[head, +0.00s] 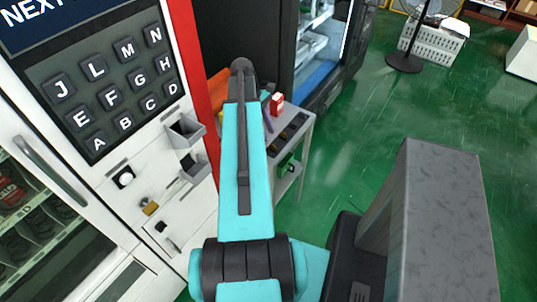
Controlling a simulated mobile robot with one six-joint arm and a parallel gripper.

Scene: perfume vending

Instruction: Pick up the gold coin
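I cannot make out a gold coin for certain. A small gold-coloured piece (150,208) shows on the white front of the vending machine (110,190), below a round black-and-white fitting. I cannot tell whether it is a coin or a part of the machine. My turquoise arm stretches up the middle of the head view, towards a small grey side table (308,127). My gripper is not visible; the far end of the arm hides what lies beyond it.
The table holds a red and white box (277,103), a purple item (268,122) and dark recesses. Letter buttons (108,97) and two grey trays (188,130) are on the machine. A dark cabinet with a lit interior (318,45) stands behind.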

